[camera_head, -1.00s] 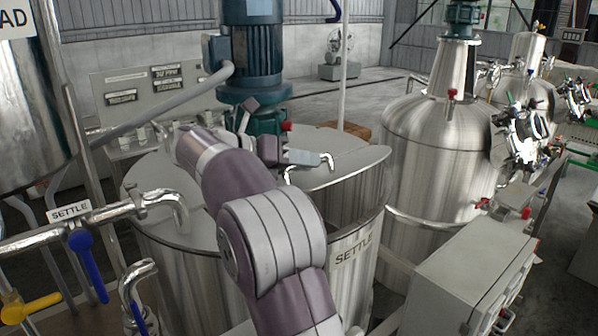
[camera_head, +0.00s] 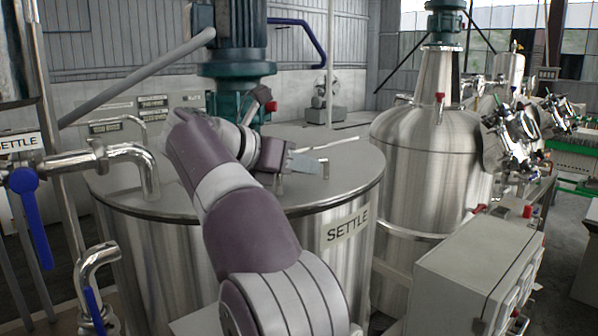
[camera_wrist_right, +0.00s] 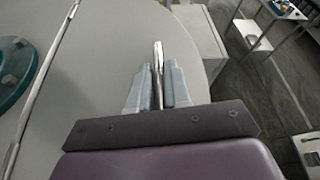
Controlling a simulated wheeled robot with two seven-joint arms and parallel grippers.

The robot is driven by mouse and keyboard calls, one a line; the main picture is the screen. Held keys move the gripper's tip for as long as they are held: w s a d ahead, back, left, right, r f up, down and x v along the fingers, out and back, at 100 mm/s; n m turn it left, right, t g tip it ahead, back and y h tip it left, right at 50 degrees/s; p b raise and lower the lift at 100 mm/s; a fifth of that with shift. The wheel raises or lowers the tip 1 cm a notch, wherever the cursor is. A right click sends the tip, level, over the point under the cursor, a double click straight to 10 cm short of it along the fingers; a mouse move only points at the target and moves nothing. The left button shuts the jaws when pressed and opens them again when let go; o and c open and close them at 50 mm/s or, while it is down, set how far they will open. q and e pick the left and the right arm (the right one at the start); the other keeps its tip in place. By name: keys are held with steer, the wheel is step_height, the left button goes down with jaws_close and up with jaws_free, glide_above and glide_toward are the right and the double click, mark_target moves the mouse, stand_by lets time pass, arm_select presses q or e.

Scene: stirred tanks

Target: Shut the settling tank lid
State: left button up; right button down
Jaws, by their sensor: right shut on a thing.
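The settling tank (camera_head: 345,255) is a steel drum marked SETTLE, in the middle of the head view. Its grey lid (camera_head: 350,180) lies flat across the right part of the top, its edge along the rim with no gap visible. My right gripper (camera_head: 302,168) is over the lid. In the right wrist view, its fingers (camera_wrist_right: 157,88) are shut on a thin metal handle (camera_wrist_right: 158,60) on the lid (camera_wrist_right: 110,60). A hinge rod (camera_wrist_right: 38,95) runs along the lid's left side there. My left gripper is out of view.
A green motor and gearbox (camera_head: 238,70) rise from the tank top. A steel pipe with a blue valve lever (camera_head: 32,215) stands at the left. A grey control box (camera_head: 465,265) is at the front right, with another steel vessel (camera_head: 425,170) behind.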

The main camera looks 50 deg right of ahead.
steer(key=shift+f, duration=0.4)
steer(key=c, duration=1.2)
jaws_free()
steer(key=shift+c, duration=0.2)
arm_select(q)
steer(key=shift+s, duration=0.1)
arm_select(e)
steer(key=shift+o, duration=0.4)
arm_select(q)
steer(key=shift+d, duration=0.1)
arm_select(e)
steer(key=shift+s+r, duration=0.1)
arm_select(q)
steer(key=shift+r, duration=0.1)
arm_select(e)
steer(key=v, duration=1.2)
steer(key=shift+a+r, duration=0.15)
steer(key=shift+a, duration=0.1)
